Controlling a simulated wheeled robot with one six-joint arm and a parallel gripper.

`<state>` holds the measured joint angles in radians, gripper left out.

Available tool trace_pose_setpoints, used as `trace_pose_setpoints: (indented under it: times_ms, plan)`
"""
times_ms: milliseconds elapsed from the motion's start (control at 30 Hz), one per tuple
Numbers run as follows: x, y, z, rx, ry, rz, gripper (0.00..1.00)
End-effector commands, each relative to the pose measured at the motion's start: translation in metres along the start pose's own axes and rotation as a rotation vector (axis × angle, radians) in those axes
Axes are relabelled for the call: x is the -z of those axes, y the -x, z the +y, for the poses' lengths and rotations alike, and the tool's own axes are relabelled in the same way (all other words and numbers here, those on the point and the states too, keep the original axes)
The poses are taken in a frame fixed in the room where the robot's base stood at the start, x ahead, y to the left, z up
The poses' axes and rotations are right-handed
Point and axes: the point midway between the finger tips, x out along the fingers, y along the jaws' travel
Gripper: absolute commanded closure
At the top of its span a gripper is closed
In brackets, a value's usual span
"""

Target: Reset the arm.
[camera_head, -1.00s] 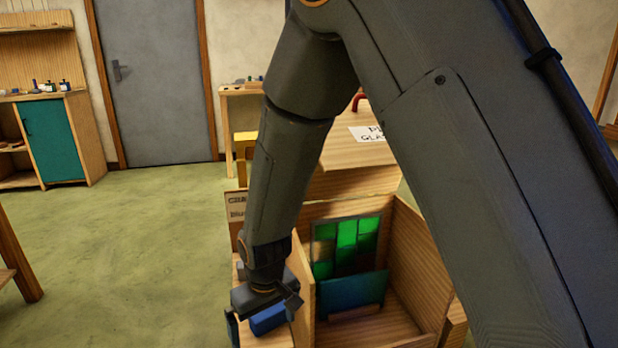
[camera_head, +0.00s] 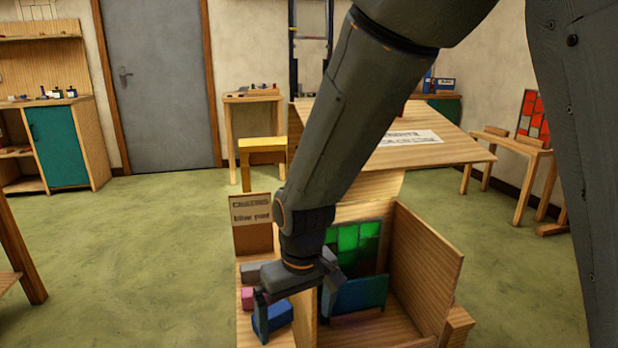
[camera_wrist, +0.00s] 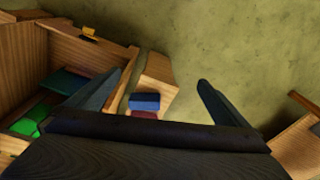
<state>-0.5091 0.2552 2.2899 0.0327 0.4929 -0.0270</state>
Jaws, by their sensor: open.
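My gripper (camera_head: 296,292) is open, pointing down over the left side of the wooden crate in the head view. In the wrist view its two fingers (camera_wrist: 152,92) stand wide apart with nothing held between them. A blue block (camera_head: 272,317) lies on the narrow wooden ledge below the gripper; it also shows in the wrist view (camera_wrist: 145,101). A pink block (camera_head: 248,297) lies behind it. A green leaded panel (camera_head: 362,238) stands in the crate, with a blue-teal piece (camera_head: 358,296) before it. My arm hides part of the panel.
The crate (camera_head: 428,262) has upright walls close to the right of my gripper. A labelled board (camera_head: 252,238) rises behind the ledge. A wooden table (camera_head: 458,150) with a paper label stands behind, and a red panel (camera_head: 533,118) on a rack at right. Green floor is clear at left.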

Motion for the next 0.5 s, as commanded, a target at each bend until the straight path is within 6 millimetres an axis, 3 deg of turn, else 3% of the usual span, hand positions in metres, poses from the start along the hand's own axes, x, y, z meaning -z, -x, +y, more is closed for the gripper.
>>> trace_pose_setpoints:
  times_ms: [33,200,500]
  plan:
    - [-0.01,0.017,0.006,0.001,-0.02,0.002,0.0]
    - [-0.055,0.062,0.021,0.007,-0.084,-0.023,0.0]
    - [-0.118,0.105,0.031,0.017,-0.16,-0.057,0.0]
